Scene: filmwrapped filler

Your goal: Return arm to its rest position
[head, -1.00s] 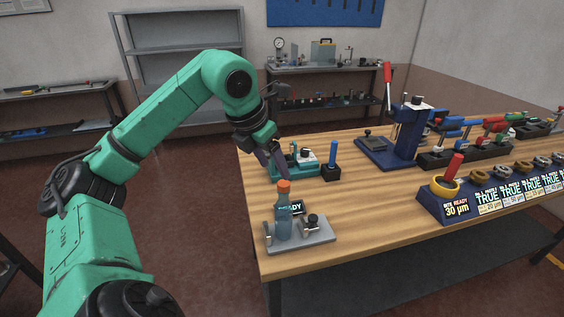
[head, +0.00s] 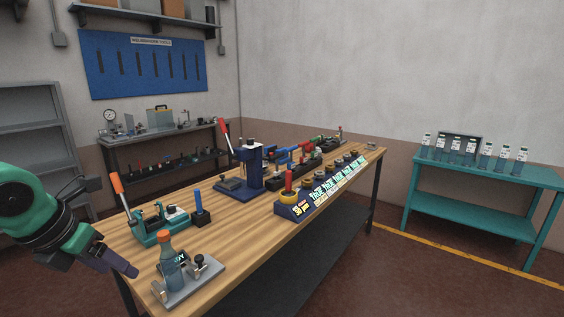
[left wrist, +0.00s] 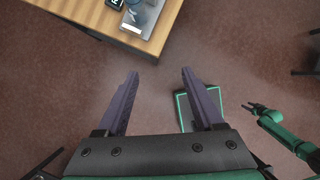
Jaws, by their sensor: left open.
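My left gripper (head: 128,268) is at the lower left of the head view, just off the left edge of the wooden workbench (head: 240,258). In the left wrist view its two purple fingers (left wrist: 158,98) are wide apart with nothing between them but floor beyond. A bottle with an orange cap (head: 170,262) stands on a grey fixture plate (head: 196,288) at the bench's near corner, to the right of the gripper and apart from it. My right gripper is not seen in the head view.
A teal device with an orange-handled lever (head: 150,228), a blue press (head: 248,168) and a row of labelled stands (head: 310,200) occupy the bench. A teal table (head: 470,205) with several bottles stands at the right. Floor is clear between them.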

